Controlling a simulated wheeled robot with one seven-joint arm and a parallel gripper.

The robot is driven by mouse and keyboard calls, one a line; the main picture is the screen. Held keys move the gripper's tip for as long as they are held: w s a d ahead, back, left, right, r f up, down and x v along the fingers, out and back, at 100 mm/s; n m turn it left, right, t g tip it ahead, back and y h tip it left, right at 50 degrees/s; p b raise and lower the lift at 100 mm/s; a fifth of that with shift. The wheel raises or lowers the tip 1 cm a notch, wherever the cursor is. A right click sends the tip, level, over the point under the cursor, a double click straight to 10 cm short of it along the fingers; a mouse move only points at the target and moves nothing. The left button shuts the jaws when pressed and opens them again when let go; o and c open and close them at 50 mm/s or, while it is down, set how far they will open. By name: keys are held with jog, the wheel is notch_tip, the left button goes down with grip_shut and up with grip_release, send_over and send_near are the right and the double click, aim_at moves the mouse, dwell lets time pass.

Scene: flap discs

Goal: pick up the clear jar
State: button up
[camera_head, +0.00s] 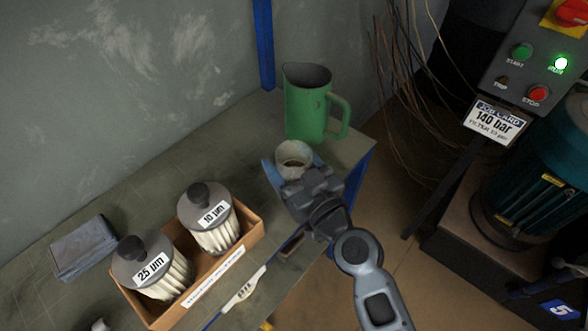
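The clear jar (293,156) stands near the right end of the bench, in front of a green jug. Its round open rim and pale inside show from above, with something brownish low inside. My gripper (303,180) is right at the near side of the jar and hides its lower front.
The green jug (308,103) stands close behind the jar, its handle to the right. A cardboard box (252,236) with two labelled filters is at left. A folded grey cloth (84,248) lies further left. The bench (149,196) is bare behind the box. A control panel (536,60) rises at right.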

jog(key=c, duration=0.6)
jog(key=shift+r, duration=0.15)
